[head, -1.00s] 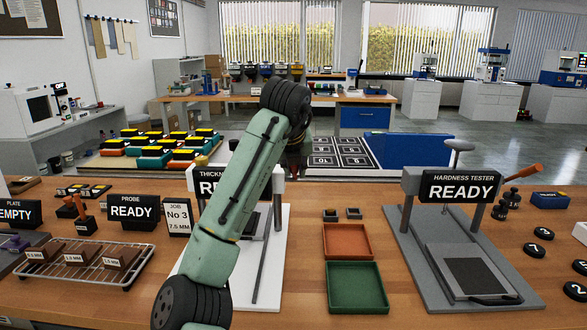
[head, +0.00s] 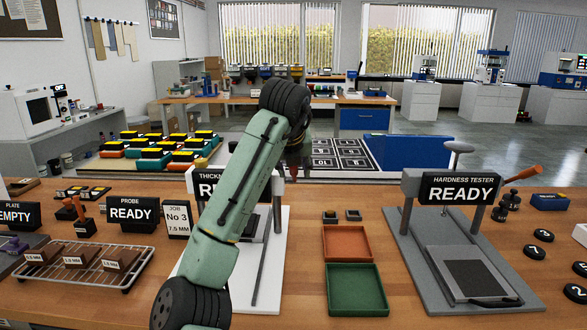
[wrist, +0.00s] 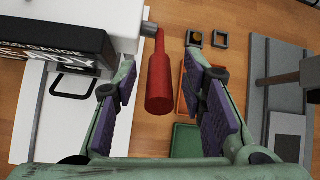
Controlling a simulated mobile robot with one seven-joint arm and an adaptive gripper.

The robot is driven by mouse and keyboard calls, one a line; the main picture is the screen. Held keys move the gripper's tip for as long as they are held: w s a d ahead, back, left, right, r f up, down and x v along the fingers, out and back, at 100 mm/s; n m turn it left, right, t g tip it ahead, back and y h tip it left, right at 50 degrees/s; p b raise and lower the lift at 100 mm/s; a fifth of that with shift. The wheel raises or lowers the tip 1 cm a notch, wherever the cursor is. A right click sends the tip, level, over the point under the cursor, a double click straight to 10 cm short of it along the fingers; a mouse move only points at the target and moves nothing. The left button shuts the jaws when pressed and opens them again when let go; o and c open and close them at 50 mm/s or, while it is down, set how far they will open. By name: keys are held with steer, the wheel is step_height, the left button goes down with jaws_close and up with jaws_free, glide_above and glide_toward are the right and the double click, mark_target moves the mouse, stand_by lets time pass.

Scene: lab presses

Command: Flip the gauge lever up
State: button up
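The gauge lever is a red handle (wrist: 158,80) on a grey pivot at the right side of the thickness gauge. The gauge's black sign (wrist: 55,45) shows at the upper left of the wrist view. In the head view my arm hides much of the white gauge (head: 272,272). My gripper (wrist: 162,66) is open, with one purple-padded finger on each side of the red handle. Gaps show between the handle and both pads. In the head view the gripper (head: 298,158) is dark and small beside the gauge's right post, and the lever there is mostly hidden.
To the right are an orange tray (head: 347,243), a green tray (head: 357,290) and two small dark blocks (head: 341,215). The grey hardness tester (head: 410,250) stands further right. A wire rack (head: 125,275) with brown blocks is at the left.

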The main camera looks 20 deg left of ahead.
steer(key=v, duration=1.1)
steer(key=shift+s+r, duration=0.2)
steer(key=shift+s, duration=0.05)
